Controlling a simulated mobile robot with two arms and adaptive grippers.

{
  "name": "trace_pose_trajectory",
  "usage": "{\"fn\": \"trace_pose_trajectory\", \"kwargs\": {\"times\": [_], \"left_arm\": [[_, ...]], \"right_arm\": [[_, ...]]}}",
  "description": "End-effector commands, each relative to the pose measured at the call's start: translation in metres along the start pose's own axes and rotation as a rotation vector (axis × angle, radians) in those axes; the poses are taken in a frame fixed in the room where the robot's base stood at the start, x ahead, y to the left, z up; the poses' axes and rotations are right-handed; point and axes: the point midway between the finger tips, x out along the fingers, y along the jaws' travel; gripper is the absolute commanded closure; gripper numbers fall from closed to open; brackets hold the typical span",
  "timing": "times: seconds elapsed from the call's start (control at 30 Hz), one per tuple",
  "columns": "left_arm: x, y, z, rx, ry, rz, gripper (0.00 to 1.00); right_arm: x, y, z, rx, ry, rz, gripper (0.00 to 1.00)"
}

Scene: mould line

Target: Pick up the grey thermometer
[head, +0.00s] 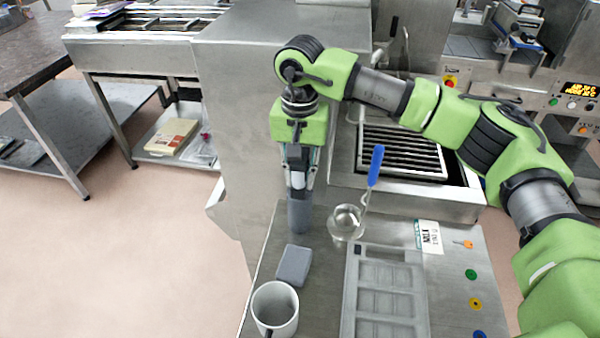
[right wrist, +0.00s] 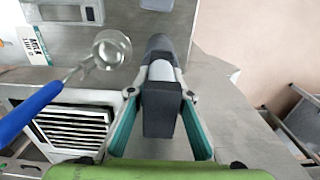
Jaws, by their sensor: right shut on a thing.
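The grey thermometer (head: 299,216) is upright under my right gripper (head: 298,172), at the left part of the steel worktop (head: 330,275). In the right wrist view the thermometer (right wrist: 161,98) shows as a dark grey body with a pale band, between the teal finger pads of my right gripper (right wrist: 160,125). The gripper is shut on it. The thermometer's lower end looks at or close to the worktop; I cannot tell whether it touches. My left gripper is not in view.
A ladle (head: 346,222) with a blue handle is close right of the thermometer. A grey block (head: 294,265) and a white mug (head: 275,306) stand in front. A grey mould tray (head: 385,300), a label card (head: 429,237) and several coloured discs lie to the right.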

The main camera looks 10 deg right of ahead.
Motion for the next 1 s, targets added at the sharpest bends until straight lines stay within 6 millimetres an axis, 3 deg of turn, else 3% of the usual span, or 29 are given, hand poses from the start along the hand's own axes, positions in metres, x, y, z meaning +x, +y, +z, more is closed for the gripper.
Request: {"fn": "trace_pose_trajectory", "kwargs": {"times": [0.37, 1.0], "left_arm": [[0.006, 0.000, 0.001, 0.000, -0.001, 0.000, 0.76], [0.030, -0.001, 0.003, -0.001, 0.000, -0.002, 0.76]], "right_arm": [[-0.016, -0.001, -0.001, 0.000, 0.002, -0.002, 1.00], [-0.137, -0.001, 0.000, 0.001, 0.003, -0.002, 1.00]]}}
